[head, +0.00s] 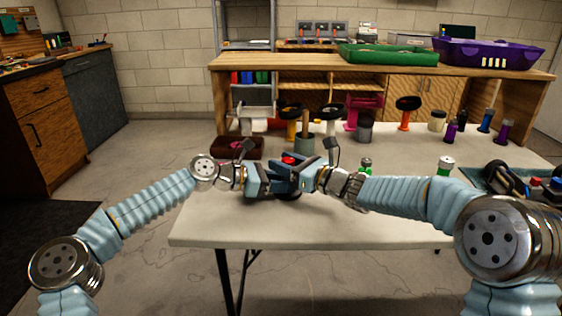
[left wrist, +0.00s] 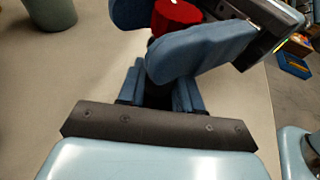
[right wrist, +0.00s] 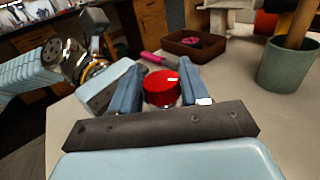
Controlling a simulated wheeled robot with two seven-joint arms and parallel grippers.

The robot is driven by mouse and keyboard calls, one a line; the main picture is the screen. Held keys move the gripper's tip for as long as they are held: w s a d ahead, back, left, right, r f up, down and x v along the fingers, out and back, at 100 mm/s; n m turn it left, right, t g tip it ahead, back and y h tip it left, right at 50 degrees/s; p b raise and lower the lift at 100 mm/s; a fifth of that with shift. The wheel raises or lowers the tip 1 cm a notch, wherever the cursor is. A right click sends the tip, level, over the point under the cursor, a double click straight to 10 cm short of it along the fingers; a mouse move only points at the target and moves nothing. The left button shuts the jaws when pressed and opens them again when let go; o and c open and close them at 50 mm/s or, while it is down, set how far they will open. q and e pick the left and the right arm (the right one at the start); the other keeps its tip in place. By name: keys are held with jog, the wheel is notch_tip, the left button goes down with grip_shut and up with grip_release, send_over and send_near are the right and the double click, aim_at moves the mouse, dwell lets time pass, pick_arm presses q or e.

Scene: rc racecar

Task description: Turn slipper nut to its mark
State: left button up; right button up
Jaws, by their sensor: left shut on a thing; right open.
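The slipper nut is a round red knob (right wrist: 161,88) with a small white mark on its top, toward the right in the right wrist view. It shows as a red spot (head: 288,159) in the head view and at the top of the left wrist view (left wrist: 176,14). My right gripper (right wrist: 162,92) is open, with one blue finger on each side of the nut; contact cannot be told. My left gripper (left wrist: 158,88) is shut on a dark part below the nut, mostly hidden by the fingers. A dark round base (head: 290,196) shows under the grippers.
A green-grey cup (right wrist: 287,66) with a wooden handle stands close behind. A brown tray (right wrist: 195,43) with a pink ring is beyond the nut. Small bottles (head: 445,166) and a dark tray (head: 480,178) are at the right. The table's front (head: 330,230) is clear.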

jog(key=shift+w+a, duration=0.45)
jog(key=shift+a, duration=0.05)
jog(key=c, duration=0.7)
jog(key=shift+s+a, duration=0.1)
jog(key=shift+c, duration=0.4)
